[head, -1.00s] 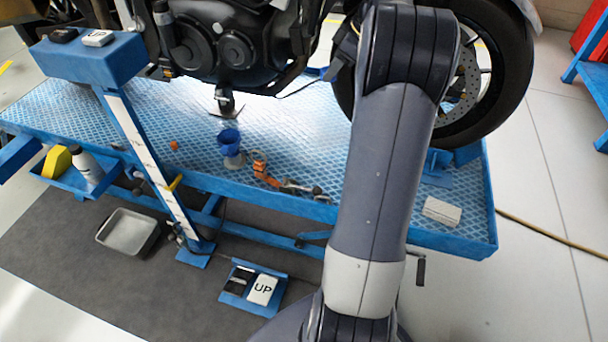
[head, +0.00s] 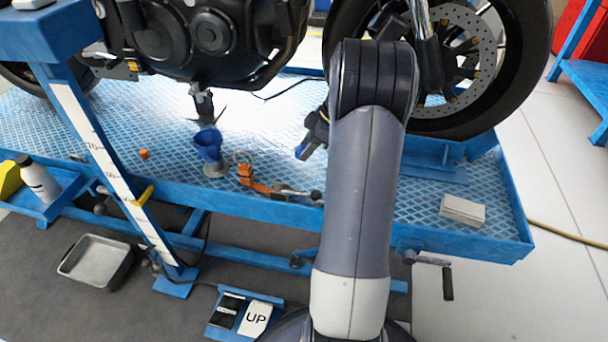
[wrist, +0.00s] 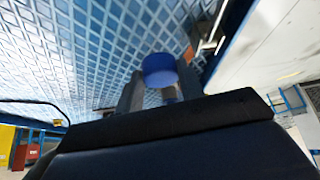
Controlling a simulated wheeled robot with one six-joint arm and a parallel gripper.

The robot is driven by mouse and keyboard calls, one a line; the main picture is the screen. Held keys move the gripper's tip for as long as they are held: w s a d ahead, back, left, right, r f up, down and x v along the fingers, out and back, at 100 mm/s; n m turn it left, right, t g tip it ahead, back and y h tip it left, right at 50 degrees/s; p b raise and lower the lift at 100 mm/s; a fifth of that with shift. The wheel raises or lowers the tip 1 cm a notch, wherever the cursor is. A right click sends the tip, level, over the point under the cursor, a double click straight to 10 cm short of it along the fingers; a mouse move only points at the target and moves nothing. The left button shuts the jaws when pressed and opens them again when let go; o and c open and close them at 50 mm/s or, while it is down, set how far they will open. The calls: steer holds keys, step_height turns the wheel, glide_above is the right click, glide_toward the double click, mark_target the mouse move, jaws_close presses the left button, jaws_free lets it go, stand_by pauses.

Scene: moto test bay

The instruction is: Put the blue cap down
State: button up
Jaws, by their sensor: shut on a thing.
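The blue cap (wrist: 160,69) is between the fingertips of my gripper (wrist: 153,88) in the wrist view. My gripper is shut on it, and the blue diamond-plate lift table shows behind it. In the head view my gripper (head: 311,142) shows partly at the left of my arm, above the lift table (head: 400,215), with a bit of blue at its tip (head: 302,151). The cap appears held clear of the plate, but the exact gap cannot be told. My arm hides part of the table and the motorcycle.
The motorcycle's front wheel (head: 470,70) stands behind. The plate between strap and white box looks mostly free.

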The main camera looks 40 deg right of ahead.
mark_target(300, 177)
step_height(300, 177, down, 8)
steer(key=shift+f+b, duration=0.1)
steer(key=shift+b, duration=1)
steer(key=shift+f, duration=0.15)
steer(key=o, duration=1.2)
steer(key=shift+r, duration=0.2)
steer(key=p+v, duration=0.3)
steer(key=v, duration=0.9)
